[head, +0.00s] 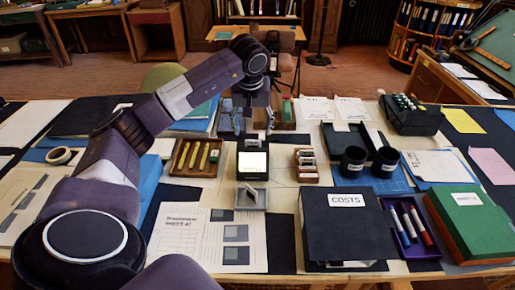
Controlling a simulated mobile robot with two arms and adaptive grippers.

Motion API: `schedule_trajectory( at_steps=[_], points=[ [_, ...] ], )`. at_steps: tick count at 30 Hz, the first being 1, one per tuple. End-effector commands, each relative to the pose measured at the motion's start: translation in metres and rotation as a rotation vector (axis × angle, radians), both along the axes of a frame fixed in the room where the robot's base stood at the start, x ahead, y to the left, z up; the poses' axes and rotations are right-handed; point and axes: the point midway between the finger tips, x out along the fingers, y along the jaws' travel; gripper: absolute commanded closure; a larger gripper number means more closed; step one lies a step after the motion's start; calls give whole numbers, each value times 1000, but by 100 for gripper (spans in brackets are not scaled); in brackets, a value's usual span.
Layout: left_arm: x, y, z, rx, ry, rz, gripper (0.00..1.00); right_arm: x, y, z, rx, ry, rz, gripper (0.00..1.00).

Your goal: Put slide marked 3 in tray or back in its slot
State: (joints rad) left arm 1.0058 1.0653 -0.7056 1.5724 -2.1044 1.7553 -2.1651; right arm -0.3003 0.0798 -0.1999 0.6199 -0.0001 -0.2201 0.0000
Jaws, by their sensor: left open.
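My left gripper (238,125) hangs fingers down above the table, just behind the slide viewer (252,165) with its lit pale screen. It is open, and I see nothing between its fingers. A small grey tray (243,207) lies in front of the viewer, with a small pale piece (257,193) at it, perhaps a slide. A brown slide box (306,179) right of the viewer holds a row of pale slides (305,160). The slides' numbers are too small to read, so I cannot tell which is marked 3. My right gripper is out of view.
A wooden tray (176,170) with yellow markers stands left of the viewer. A black COSTS binder (347,235), two black mugs (353,161), a purple pen tray (435,246) and a green box (480,225) crowd the right. Flat papers (205,240) lie front left.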

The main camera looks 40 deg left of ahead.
Motion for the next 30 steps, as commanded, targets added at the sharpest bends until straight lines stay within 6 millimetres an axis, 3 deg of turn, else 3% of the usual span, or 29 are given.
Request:
schedule_trajectory(
  at_steps=[18, 26, 30],
  points=[
    [21, 19, -67, 7, 0, 3, 41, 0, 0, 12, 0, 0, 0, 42],
    [22, 20, -71, 9, -1, 4, 41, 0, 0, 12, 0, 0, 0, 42],
    [22, 20, -71, 8, -1, 4, 53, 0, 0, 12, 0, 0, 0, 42]
  ],
)
